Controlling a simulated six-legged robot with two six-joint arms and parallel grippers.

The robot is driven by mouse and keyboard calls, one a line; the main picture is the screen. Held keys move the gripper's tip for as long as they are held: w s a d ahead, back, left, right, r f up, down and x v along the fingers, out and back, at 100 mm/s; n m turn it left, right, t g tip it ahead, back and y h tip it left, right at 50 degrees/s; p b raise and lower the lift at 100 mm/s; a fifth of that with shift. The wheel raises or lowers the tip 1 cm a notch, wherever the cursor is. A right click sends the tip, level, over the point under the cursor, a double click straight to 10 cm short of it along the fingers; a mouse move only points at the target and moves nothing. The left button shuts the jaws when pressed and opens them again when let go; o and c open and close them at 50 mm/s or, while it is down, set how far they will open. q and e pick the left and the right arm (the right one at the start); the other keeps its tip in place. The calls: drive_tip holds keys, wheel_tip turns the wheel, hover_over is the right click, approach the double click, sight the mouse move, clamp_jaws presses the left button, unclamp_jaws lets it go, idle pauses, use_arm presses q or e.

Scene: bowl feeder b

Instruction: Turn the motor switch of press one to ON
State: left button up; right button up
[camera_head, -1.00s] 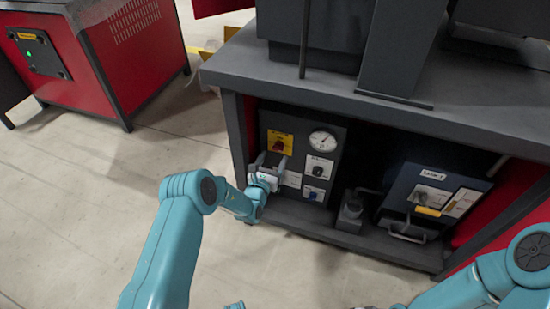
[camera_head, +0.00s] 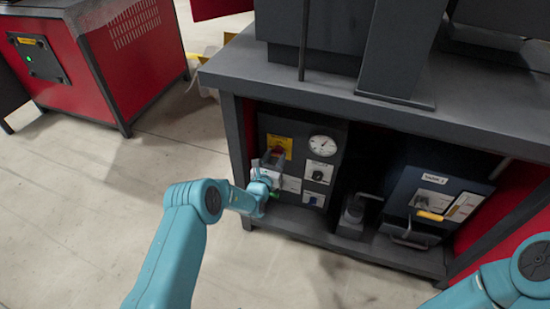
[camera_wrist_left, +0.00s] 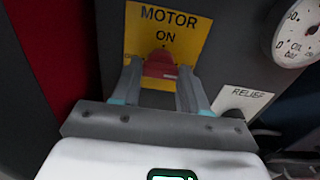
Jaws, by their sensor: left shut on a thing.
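The motor switch (camera_wrist_left: 160,64) is a red knob on a yellow plate (camera_wrist_left: 190,38) marked MOTOR ON, on the dark control panel of the press. In the head view the yellow plate (camera_head: 279,142) sits at the panel's upper left. My left gripper (camera_head: 272,157) is at the switch, and in the left wrist view its two fingers (camera_wrist_left: 160,80) stand on either side of the red knob, shut on it. The fingers hide part of the knob's lower body. My right arm shows at the lower right of the head view; its gripper is out of the picture.
A round gauge (camera_head: 323,146) and a relief knob (camera_head: 319,175) are right of the switch. A blue-fronted box (camera_head: 436,200) with a yellow handle stands on the lower shelf (camera_head: 330,233). The table top (camera_head: 300,85) overhangs the panel. Floor in front is clear.

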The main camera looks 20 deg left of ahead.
use_arm(q)
drive_tip(key=shift+n, duration=0.3)
drive_tip(key=n, duration=0.3)
drive_tip(key=shift+n, duration=0.4)
drive_tip(key=n, duration=0.4)
drive_tip(key=shift+n, duration=0.3)
drive_tip(key=n, duration=0.4)
drive_tip(key=shift+n, duration=2.2)
drive_tip(key=o, duration=1.1)
drive_tip(key=shift+c, duration=0.2)
